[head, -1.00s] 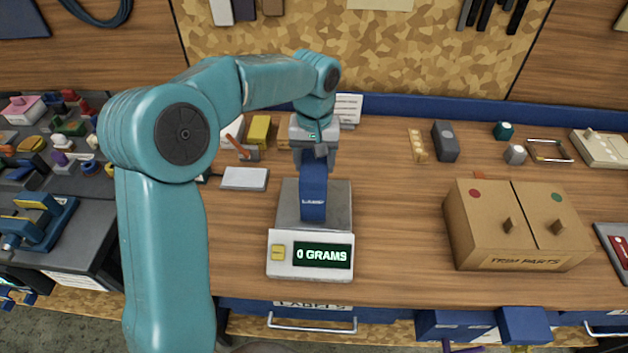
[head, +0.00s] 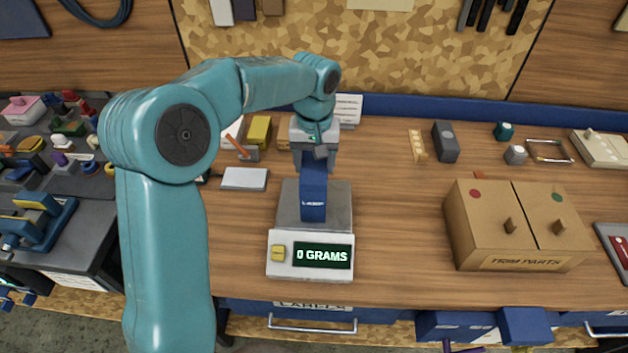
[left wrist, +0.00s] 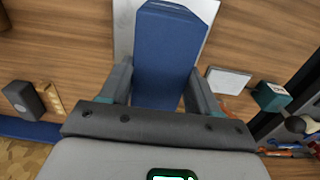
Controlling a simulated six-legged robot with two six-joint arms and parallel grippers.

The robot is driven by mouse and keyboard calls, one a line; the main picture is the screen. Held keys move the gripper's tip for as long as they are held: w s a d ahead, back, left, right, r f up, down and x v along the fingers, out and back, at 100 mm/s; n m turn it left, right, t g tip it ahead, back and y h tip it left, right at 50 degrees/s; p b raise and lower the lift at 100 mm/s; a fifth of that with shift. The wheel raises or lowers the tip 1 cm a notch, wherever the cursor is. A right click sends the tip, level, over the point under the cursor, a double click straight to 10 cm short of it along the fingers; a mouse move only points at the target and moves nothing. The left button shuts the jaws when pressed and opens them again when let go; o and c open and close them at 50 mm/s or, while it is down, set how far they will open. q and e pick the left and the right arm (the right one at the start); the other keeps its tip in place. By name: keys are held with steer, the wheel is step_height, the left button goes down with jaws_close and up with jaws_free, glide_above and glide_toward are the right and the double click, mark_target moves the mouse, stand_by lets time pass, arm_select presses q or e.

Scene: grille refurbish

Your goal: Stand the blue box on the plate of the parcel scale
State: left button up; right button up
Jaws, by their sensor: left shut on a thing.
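The blue box (head: 313,198) is upright over the grey plate (head: 341,205) of the parcel scale (head: 285,262). The scale's display reads 0 GRAMS. My left gripper (head: 314,164) is shut on the upper part of the box. In the left wrist view the box (left wrist: 165,55) sits between the two fingers (left wrist: 157,88), with the plate (left wrist: 124,30) behind it. I cannot tell whether the box's bottom touches the plate. My right gripper is not in view.
A cardboard TRIM PARTS box (head: 515,230) stands to the right of the scale, with clear bench between. A white pad (head: 245,179) lies left of the plate. A yellow block (head: 259,131) and a dark grey block (head: 446,142) stand farther back.

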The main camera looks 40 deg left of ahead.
arm_select(q)
steer(key=shift+f, duration=0.1)
stand_by(0.7)
steer(key=o, duration=1.4)
steer(key=shift+r+p, duration=2.95)
steer(key=shift+r, duration=0.6)
steer(key=shift+f, duration=0.1)
